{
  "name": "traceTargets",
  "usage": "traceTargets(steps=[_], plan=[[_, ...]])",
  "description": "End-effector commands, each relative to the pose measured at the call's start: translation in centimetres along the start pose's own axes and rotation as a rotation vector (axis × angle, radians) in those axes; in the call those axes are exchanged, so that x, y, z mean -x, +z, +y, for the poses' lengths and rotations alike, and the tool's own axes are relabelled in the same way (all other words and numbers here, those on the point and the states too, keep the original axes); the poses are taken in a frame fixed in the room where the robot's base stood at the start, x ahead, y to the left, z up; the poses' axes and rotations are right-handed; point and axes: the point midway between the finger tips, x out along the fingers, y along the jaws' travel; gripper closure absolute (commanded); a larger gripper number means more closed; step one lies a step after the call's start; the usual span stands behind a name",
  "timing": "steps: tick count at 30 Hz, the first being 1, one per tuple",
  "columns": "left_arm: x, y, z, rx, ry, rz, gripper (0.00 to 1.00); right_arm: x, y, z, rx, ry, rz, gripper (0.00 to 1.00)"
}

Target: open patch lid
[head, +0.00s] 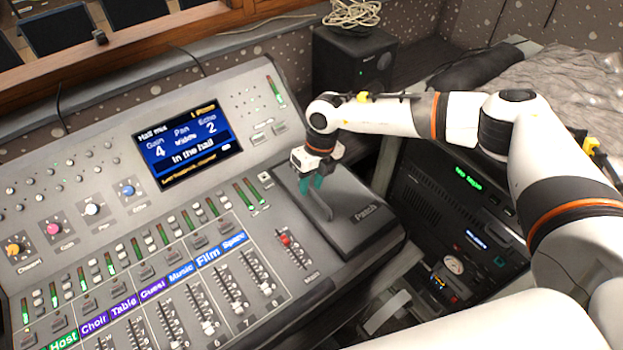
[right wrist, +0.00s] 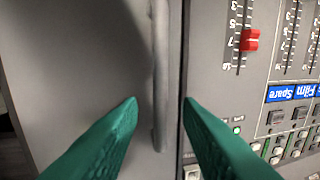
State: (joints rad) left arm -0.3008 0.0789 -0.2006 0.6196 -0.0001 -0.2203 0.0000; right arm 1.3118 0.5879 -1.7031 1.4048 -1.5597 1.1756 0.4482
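The patch lid (head: 352,232) is a dark grey panel marked "Patch" at the right end of the mixing console, and it looks closed. A raised bar handle (head: 318,205) runs along its left part. My right gripper (head: 313,185) is over the lid at the handle's far end. In the right wrist view, its green fingers (right wrist: 160,101) are apart, one to each side of the handle (right wrist: 160,60) as seen from the camera. Whether they reach down around it or touch it I cannot tell. The lid (right wrist: 75,70) fills the left of that view. My left gripper is not in view.
The console's faders and labels lie left of the lid, with a red fader knob (head: 285,240) close by. A display (head: 188,143) reads "In the hall". A black speaker (head: 352,62) stands behind. A dark equipment rack (head: 460,215) is at the right, below my right arm.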

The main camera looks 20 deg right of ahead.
Motion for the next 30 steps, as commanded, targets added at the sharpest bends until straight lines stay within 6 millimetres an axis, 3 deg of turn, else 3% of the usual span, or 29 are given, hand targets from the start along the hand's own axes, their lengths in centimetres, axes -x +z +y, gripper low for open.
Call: traceTargets(steps=[3,9,20,23,30], plan=[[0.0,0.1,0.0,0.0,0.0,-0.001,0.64,0.0,0.0,0.0,0.0,0.0,0.0,0.68],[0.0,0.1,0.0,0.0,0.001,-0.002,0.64,0.0,0.0,0.0,0.0,0.0,0.0,1.0],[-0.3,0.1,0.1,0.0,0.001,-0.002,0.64,0.1,0.0,0.6,-0.002,0.0,0.001,1.0],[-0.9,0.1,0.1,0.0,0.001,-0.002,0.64,0.1,0.0,1.8,-0.005,0.0,0.002,1.0],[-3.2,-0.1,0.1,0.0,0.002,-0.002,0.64,1.0,-0.1,7.2,-0.007,0.0,0.004,1.0]])
